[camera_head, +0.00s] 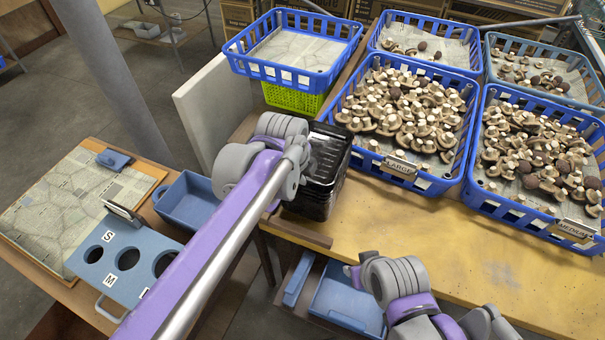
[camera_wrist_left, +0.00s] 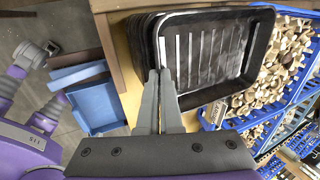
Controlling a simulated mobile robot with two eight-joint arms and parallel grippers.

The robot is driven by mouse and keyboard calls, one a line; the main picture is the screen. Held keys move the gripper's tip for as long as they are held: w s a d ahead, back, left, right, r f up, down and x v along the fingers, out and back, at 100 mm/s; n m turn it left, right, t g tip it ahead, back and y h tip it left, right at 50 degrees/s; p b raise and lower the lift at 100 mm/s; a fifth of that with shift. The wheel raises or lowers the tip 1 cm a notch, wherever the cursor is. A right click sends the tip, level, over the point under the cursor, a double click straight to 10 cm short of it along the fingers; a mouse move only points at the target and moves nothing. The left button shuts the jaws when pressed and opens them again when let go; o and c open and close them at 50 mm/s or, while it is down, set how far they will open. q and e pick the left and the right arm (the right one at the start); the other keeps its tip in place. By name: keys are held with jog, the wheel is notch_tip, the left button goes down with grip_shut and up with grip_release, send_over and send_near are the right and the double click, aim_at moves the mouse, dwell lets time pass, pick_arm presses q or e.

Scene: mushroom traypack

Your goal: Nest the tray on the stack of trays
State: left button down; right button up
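A stack of black trays (camera_head: 322,190) stands on the near left part of the yellow table, partly hidden by my left arm in the head view. In the left wrist view a ribbed black tray (camera_wrist_left: 205,50) lies over the stack (camera_wrist_left: 140,45), its rim offset to the right of the rims under it. My left gripper (camera_wrist_left: 160,75) is at the near left edge of this tray, its fingers almost together and seemingly on the rim. In the head view its fingers are hidden. My right arm is low at the right; its fingertips cannot be made out.
Blue crates of mushrooms (camera_head: 465,165) stand right of and behind the stack. An empty-looking blue crate (camera_head: 262,70) sits on a green one (camera_head: 292,98). A blue sizing board (camera_head: 128,262) lies on the left table. The table front right is clear.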

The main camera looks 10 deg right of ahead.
pick_arm(q)
jog(key=c, duration=1)
grip_release()
jog(key=shift+r, duration=0.1)
jog(key=p+v, duration=0.1)
jog(key=v, duration=0.9)
jog(key=shift+s+r, duration=0.15)
jog(key=shift+r, duration=0.2)
jog(key=shift+a, duration=0.1)
jog(key=s+a+f+n+p, duration=0.2)
jog(key=s+a+f+n, duration=0.2)
jog(key=a+n, duration=0.4)
jog(key=s+a+f+n+t+y+p, duration=0.1)
jog(key=s+a+f+n, duration=0.3)
jog(key=s+a+n, duration=0.2)
jog(key=s+a+f+n+y+p, duration=0.1)
jog(key=s+a+f+n, duration=0.3)
jog(key=a+n, duration=0.6)
jog(key=shift+s+a+n+t+p, duration=0.25)
jog(key=shift+s+n+t+p, duration=0.15)
jog(key=shift+s+p, duration=0.35)
